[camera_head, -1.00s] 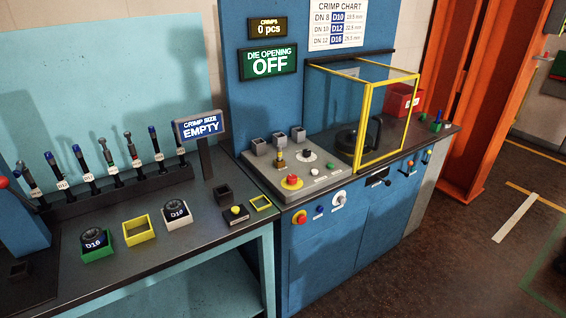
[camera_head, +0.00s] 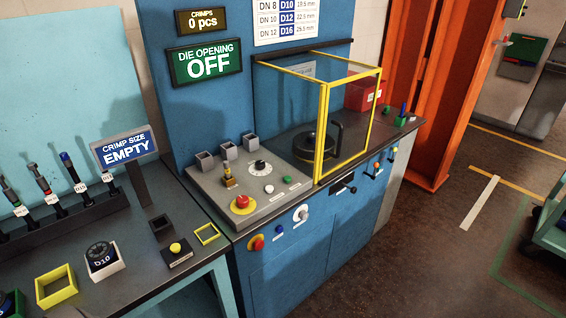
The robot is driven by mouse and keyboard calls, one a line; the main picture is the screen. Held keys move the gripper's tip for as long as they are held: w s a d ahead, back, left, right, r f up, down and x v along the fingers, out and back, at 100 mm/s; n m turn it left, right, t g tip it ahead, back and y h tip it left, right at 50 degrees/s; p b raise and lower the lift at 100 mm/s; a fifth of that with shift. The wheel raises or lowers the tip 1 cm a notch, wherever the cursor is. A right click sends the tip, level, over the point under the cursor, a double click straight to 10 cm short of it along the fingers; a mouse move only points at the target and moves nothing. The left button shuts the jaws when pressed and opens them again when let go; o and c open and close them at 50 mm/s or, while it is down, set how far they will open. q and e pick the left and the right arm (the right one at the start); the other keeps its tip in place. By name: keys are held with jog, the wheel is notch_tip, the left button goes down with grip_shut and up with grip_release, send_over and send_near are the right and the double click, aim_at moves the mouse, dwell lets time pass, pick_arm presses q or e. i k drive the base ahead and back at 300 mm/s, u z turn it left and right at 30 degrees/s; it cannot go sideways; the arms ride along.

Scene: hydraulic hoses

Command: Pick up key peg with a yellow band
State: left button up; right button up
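A small dark peg with a yellow-gold part (camera_head: 228,177) stands upright on the grey sloped control panel (camera_head: 275,205). It may be the key peg, but it is too small to make out a band for certain. A black block with a round yellow top (camera_head: 175,248) sits on the bench left of the panel. A small green and blue item (camera_head: 403,115) stands at the right end of the blue machine's top. Neither of my grippers is in view.
Three grey square cups (camera_head: 229,151) line the panel's back. A yellow-framed guard (camera_head: 323,130) encloses the black press. The left bench holds a hose rack (camera_head: 65,215), a D10 die (camera_head: 102,258) and an empty yellow tray (camera_head: 56,287). Floor (camera_head: 420,250) in front is clear.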

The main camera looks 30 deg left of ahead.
aim_at(225, 163)
jog(key=z, duration=0.25)
jog(key=i, duration=0.9)
jog(key=u, duration=0.75)
jog(key=i, duration=0.6)
jog(key=u, duration=0.65)
